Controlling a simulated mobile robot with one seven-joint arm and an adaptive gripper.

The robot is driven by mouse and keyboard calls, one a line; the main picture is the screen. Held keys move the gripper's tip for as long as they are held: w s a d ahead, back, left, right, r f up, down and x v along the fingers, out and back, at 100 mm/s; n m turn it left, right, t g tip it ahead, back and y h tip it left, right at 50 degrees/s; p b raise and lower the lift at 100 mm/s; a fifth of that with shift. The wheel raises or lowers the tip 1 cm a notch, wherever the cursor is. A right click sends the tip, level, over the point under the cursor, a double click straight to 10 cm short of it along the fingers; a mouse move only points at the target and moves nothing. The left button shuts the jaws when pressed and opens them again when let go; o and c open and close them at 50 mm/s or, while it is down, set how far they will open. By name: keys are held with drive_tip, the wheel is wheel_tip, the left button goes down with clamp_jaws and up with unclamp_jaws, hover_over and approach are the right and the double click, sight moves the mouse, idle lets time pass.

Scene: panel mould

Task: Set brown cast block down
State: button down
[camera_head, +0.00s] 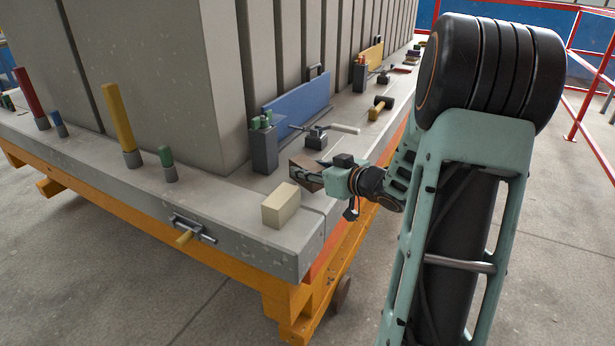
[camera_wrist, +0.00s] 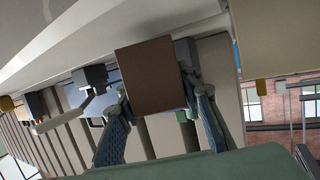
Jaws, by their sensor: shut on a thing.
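The brown cast block (camera_head: 303,164) is at the corner end of the grey concrete slab, between the jaws of my gripper (camera_head: 313,178). In the wrist view the brown block (camera_wrist: 151,76) shows as a flat brown face between the two blue-grey fingers of my gripper (camera_wrist: 160,105). The gripper is shut on it, with a finger on each side. My arm reaches in from the right. The block's underside is hidden, so I cannot tell whether it touches the slab.
A cream block (camera_head: 281,205) sits just in front, near the slab's corner. A dark grey holder (camera_head: 264,148) with green-topped pieces stands behind left. A small dark block (camera_head: 316,138), a light-handled tool (camera_head: 343,128) and a mallet (camera_head: 380,107) lie behind. The slab's edge is close.

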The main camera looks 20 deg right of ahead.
drive_tip(key=shift+f, duration=0.4)
drive_tip(key=shift+f, duration=0.2)
drive_tip(key=c, duration=1.4)
unclamp_jaws()
drive_tip(key=shift+r, duration=0.1)
drive_tip(key=shift+s+d+r, duration=0.1)
drive_tip(key=shift+s+r, duration=0.1)
drive_tip(key=p+v, duration=0.3)
drive_tip(key=v, duration=0.8)
drive_tip(key=shift+s+d+r, duration=0.1)
drive_tip(key=shift+s, duration=0.2)
